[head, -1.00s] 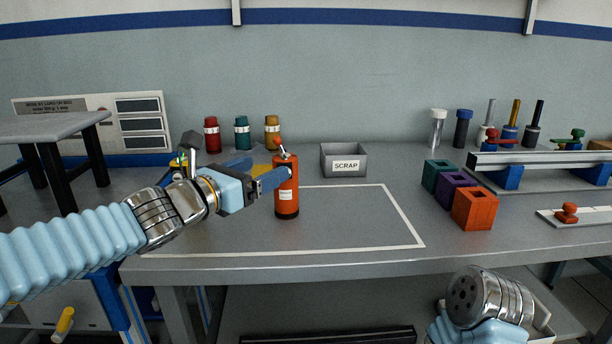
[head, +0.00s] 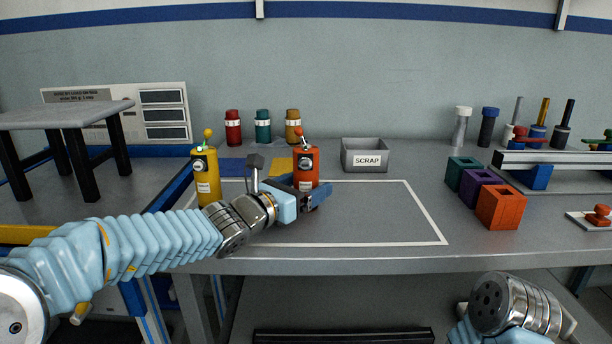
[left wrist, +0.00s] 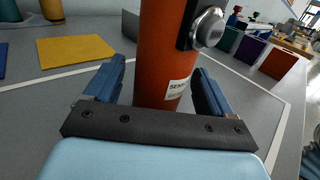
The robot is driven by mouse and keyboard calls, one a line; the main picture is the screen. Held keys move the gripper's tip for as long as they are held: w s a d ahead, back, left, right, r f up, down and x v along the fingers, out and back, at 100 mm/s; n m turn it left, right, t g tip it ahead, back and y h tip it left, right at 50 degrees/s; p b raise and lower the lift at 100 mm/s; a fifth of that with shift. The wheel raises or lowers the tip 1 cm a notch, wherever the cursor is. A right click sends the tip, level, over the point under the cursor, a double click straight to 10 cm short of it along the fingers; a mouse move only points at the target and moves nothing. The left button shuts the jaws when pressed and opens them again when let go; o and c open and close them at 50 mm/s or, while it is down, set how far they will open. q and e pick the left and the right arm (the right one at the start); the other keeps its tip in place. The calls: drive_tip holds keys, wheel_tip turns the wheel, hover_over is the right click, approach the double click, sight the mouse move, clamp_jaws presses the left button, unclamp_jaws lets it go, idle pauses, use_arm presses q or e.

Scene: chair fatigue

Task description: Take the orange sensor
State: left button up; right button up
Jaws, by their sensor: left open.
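The orange sensor (head: 306,165) is an upright orange cylinder with a white label and a small red lever on top. It stands inside the white outline on the bench. In the left wrist view the sensor (left wrist: 165,60) rises between the blue fingers of my left gripper (left wrist: 158,88), one finger on each side. The gripper is open, with small gaps beside the body. In the head view my left gripper (head: 307,192) hides the sensor's base. My right gripper is not in view; only part of my right arm shows at bottom right.
A yellow cylinder (head: 206,176) stands left, close to my left arm. A grey scrap box (head: 364,160) stands behind right. Teal, purple and orange blocks (head: 498,209) line the right. Several capped bottles stand at the back. The outlined area's right half is clear.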

use_arm(q)
drive_tip(key=shift+w+d, duration=0.1)
drive_tip(key=shift+w, duration=0.05)
drive_tip(key=c, duration=1.1)
